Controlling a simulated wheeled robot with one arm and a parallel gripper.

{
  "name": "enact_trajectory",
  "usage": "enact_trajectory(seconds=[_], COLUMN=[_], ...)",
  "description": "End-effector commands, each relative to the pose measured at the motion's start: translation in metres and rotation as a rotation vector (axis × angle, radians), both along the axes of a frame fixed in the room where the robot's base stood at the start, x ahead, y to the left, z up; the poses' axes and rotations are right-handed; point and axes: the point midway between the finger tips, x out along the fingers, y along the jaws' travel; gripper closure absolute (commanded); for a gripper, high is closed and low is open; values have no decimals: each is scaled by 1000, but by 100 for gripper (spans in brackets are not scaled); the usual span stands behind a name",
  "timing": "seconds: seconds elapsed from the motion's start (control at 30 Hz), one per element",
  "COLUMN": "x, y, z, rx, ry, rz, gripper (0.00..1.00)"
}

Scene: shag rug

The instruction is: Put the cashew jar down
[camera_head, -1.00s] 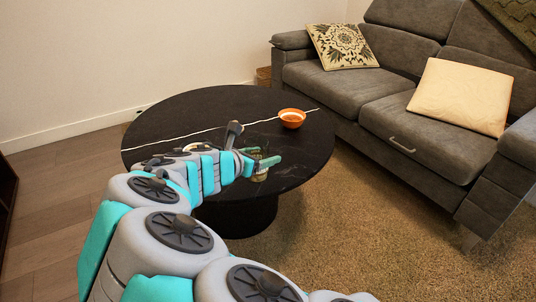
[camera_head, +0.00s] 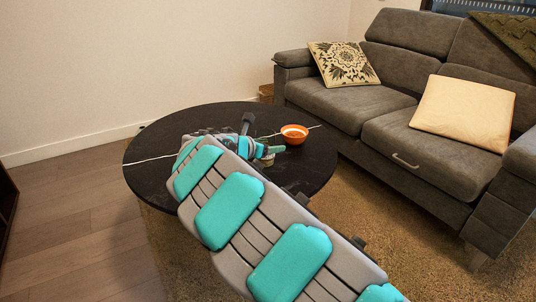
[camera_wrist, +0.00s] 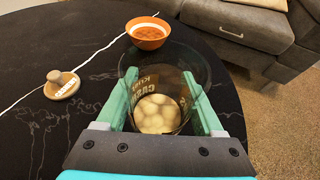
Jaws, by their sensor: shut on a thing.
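The cashew jar (camera_wrist: 158,108) is clear glass with pale nuts inside and lettering on its side. In the wrist view it stands upright between the two green fingers of my gripper (camera_wrist: 160,82), which is shut on it. In the head view the gripper (camera_head: 268,152) is over the right part of the black round table (camera_head: 310,175), and only a little of the jar (camera_head: 267,161) shows beneath it. I cannot tell whether the jar's base touches the table.
An orange bowl (camera_head: 293,134) stands on the table just beyond the jar; it also shows in the wrist view (camera_wrist: 148,36). A small wooden piece with a knob (camera_wrist: 62,86) lies to the left. Bare tabletop lies between. A grey sofa (camera_head: 350,105) stands behind, right.

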Motion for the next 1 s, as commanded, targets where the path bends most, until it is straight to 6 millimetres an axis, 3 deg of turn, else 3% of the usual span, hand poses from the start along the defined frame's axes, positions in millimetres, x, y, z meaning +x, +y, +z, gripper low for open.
enact_trajectory(seconds=[0.23,0.67,0.7,0.93,1.0], x=[0,0,0,0,0], y=[0,0,0,0,0], z=[-32,-36,-37,-37,-37], rx=[-2,0,0,0,0], ry=[3,1,1,1,1], rz=[0,0,0,0,0], gripper=[100,100,30,4,1])
